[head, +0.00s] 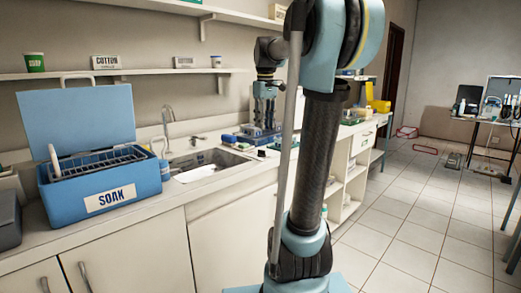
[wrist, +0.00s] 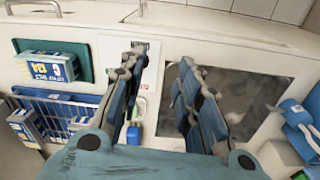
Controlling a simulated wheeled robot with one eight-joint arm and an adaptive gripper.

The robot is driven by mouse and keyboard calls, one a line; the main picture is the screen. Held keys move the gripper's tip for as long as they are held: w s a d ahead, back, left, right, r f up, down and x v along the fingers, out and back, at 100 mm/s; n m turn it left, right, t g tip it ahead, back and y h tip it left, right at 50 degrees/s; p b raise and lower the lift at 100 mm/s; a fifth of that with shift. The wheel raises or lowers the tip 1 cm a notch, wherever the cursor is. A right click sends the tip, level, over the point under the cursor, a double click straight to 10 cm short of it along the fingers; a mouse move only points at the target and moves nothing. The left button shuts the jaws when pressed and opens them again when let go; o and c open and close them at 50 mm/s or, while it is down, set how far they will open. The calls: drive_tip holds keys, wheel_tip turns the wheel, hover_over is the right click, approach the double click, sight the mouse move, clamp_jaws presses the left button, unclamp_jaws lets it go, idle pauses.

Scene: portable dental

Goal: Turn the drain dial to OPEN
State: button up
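My gripper (wrist: 161,60) is open and empty in the wrist view, its two blue fingers well apart above the counter. In the head view my gripper (head: 264,112) hangs fingers down beyond the sink, over the items on the right. A small pale plate (wrist: 153,52) with faint marks lies on the counter between the racks and the sink, partly behind the left finger. It may carry the drain dial, but I cannot make out a knob or its setting. The metal sink (wrist: 262,92) lies right of the fingers; it also shows in the head view (head: 222,160).
A blue SOAK box (head: 105,190) with raised lid stands left of the sink, near the faucet (head: 167,125). In the wrist view, a green tray (wrist: 22,47) and a blue basket (wrist: 85,108) with packets lie left.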

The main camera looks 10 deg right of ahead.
wheel_tip(320, 180, up, 4)
drive_tip(key=n, duration=0.1)
hover_over(262, 153)
drive_tip(key=w, duration=0.2)
drive_tip(key=f, duration=1.7)
drive_tip(key=shift+s+a+f, duration=0.15)
drive_tip(key=shift+s, duration=0.1)
clamp_jaws()
